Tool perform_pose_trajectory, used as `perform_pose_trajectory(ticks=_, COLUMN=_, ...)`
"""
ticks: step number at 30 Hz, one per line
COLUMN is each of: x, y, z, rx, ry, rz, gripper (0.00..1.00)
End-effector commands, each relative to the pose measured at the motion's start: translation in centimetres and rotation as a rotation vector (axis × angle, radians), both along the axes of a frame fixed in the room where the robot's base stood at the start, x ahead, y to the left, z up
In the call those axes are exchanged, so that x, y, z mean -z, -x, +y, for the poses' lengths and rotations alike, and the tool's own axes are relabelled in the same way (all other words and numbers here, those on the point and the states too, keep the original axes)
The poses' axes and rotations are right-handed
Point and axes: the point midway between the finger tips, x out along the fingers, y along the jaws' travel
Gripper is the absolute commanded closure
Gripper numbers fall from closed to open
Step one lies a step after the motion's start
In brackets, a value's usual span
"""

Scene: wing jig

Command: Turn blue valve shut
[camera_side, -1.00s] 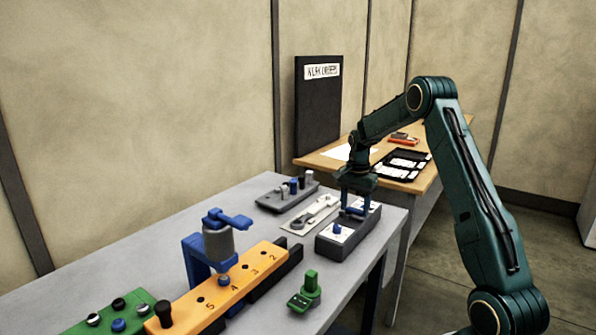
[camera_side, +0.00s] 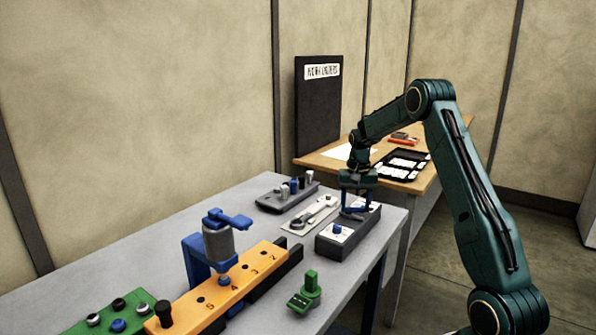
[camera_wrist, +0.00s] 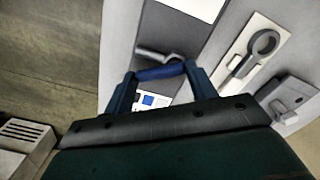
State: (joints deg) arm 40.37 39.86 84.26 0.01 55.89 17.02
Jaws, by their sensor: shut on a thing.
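The grey valve box (camera_side: 335,247) stands at the right end of the grey bench, with white plates on its top. A blue knob (camera_side: 337,228) sits on its near plate. My gripper (camera_side: 357,211) is over the far plate, pointing down. In the wrist view a blue bar, the blue valve's handle (camera_wrist: 160,73), spans between my two fingertips, and the fingers are shut on it. A grey lever (camera_wrist: 158,57) lies just beyond it. The valve's base is hidden.
A wrench on a pale board (camera_side: 314,213) and a grey block with pegs (camera_side: 287,194) lie to the left. A green fixture (camera_side: 306,292) stands nearer. An orange numbered rail (camera_side: 236,284) and a blue stand (camera_side: 197,262) are farther left. A wooden table (camera_side: 318,160) is behind.

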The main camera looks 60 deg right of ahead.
Motion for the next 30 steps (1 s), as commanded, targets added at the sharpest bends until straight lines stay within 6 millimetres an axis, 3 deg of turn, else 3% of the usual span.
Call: perform_pose_trajectory(ticks=30, x=-0.1, y=-1.4, z=-0.9, rx=-0.904, ry=0.001, rz=-0.001, gripper=0.67)
